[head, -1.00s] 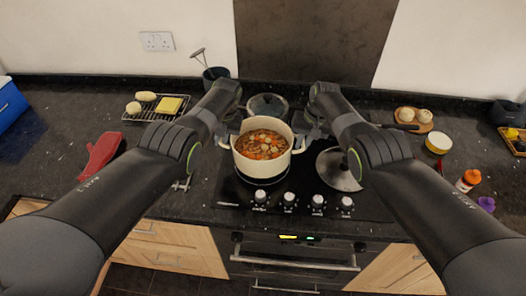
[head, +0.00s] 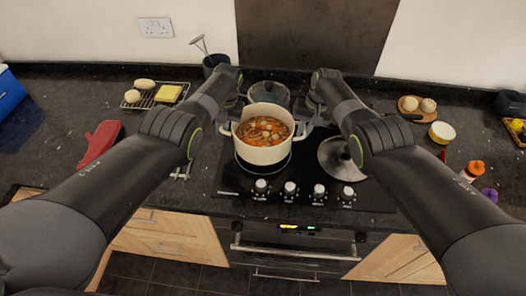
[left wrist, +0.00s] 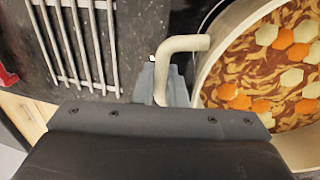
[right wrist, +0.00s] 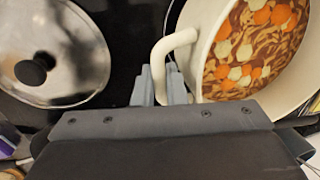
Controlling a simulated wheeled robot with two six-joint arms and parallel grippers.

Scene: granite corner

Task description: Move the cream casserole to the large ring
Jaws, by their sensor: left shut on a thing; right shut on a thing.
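The cream casserole (head: 264,154), full of vegetable stew, is upright over the front left of the black hob in the head view. A pale-edged ring (head: 262,170) shows just below it; I cannot tell whether a gap separates them. My left gripper (head: 228,128) is shut on the casserole's left handle, seen in the left wrist view (left wrist: 178,65). My right gripper (head: 304,128) is shut on the other handle, seen in the right wrist view (right wrist: 168,50). The hob under the casserole is hidden.
A lidded pan (head: 268,94) stands close behind the casserole. A glass lid (head: 342,158) lies on the hob to the right. Control knobs (head: 290,188) line the hob's front. A wire rack (head: 152,99) with food and a red mitt (head: 98,142) are at left.

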